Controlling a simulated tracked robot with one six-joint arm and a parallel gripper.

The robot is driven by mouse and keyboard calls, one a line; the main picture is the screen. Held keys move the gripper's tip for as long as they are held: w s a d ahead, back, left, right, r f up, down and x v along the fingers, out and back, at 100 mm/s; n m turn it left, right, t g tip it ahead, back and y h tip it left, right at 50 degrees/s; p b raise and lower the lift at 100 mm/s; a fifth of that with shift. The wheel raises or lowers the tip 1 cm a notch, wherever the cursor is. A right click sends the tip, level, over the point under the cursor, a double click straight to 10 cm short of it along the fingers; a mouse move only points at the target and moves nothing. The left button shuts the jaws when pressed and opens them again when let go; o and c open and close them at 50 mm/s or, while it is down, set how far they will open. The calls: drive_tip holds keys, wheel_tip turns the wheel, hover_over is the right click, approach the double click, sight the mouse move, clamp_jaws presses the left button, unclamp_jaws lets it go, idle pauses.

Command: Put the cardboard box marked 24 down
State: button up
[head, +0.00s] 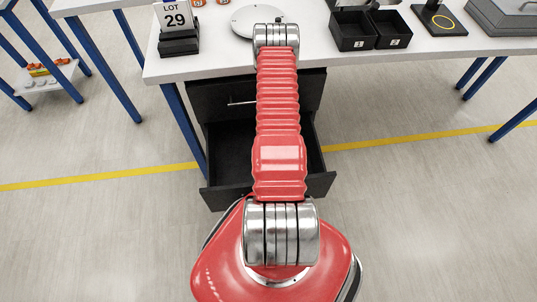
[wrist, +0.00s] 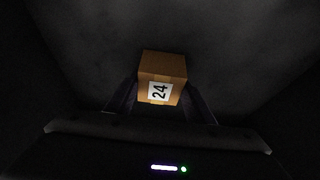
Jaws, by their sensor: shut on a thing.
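The cardboard box marked 24 (wrist: 162,64) is a small brown box with a white label reading 24, in the middle of the wrist view. My gripper (wrist: 161,84) is shut on it, with one dark finger at each side. The surroundings in the wrist view are very dark, with a dim grey surface behind the box. I cannot tell whether the box touches that surface. In the head view neither the gripper nor the box shows; my red arm reaches forward over an open black drawer (head: 229,150) under the table.
Blue table legs stand at both sides. The floor around is clear.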

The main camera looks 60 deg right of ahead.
drive_tip(key=o, duration=1.1)
drive_tip(key=shift+f, duration=0.1)
drive_tip(key=v, duration=1.2)
idle(0.5)
